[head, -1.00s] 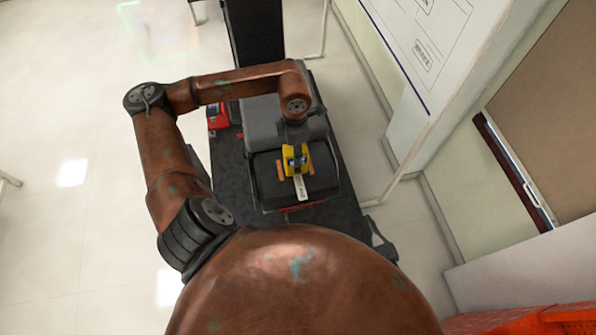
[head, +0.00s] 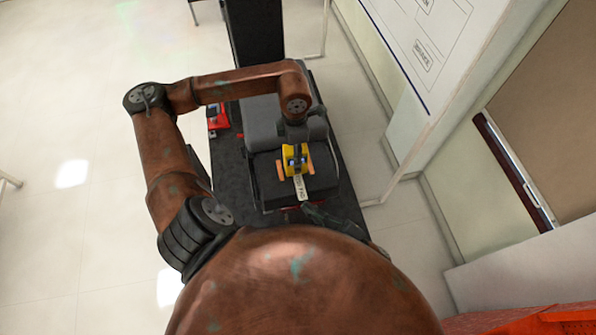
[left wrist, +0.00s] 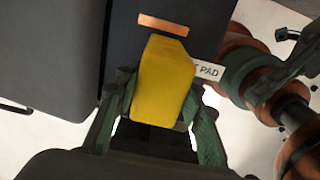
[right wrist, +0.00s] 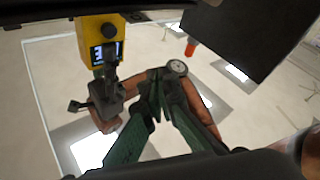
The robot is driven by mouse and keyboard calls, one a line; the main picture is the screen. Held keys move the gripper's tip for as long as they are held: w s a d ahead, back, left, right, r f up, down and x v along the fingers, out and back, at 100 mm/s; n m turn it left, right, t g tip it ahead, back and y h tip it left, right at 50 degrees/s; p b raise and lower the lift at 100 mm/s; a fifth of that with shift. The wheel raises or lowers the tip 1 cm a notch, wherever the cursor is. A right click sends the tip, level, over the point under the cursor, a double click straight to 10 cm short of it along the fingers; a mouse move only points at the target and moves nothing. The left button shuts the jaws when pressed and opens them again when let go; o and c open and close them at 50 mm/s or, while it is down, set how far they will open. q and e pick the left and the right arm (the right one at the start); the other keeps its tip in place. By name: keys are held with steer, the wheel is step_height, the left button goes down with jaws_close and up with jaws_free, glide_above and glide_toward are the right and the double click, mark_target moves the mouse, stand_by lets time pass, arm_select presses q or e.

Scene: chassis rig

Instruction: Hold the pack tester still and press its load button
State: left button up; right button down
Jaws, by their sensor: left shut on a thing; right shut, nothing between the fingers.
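The yellow pack tester (head: 291,163) stands on the dark block in the head view, with a small lit display. My left gripper (head: 297,146) is shut on the tester; in the left wrist view its green fingers sit on both sides of the yellow body (left wrist: 163,85). In the right wrist view the tester (right wrist: 91,50) shows its display and a round black button (right wrist: 110,31), which I take for the load button. My right gripper (head: 306,207) is shut and empty, at the near side of the block. In its wrist view its fingertips (right wrist: 156,80) are apart from the tester.
A white label strip (head: 301,189) ending in "PAD" lies in front of the tester, with copper strips (head: 310,160) beside it. A red item (head: 217,118) sits on the dark cart at left. A whiteboard (head: 425,40) stands at right. Open floor lies left.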

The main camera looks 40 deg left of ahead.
stand_by(0.3)
steer(key=shift+w+a, duration=1.4)
steer(key=shift+a, duration=0.3)
steer(key=shift+w+a, duration=1.4)
steer(key=shift+a, duration=0.3)
steer(key=shift+a, duration=0.1)
steer(key=shift+w+a, duration=0.25)
steer(key=shift+w+a, duration=0.35)
steer(key=shift+a, duration=0.05)
steer(key=shift+s+d, duration=0.65)
steer(key=shift+d, duration=0.1)
steer(key=shift+s+d, duration=0.8)
steer(key=shift+d, duration=0.2)
steer(key=shift+s+d, duration=0.8)
steer(key=shift+d, duration=0.15)
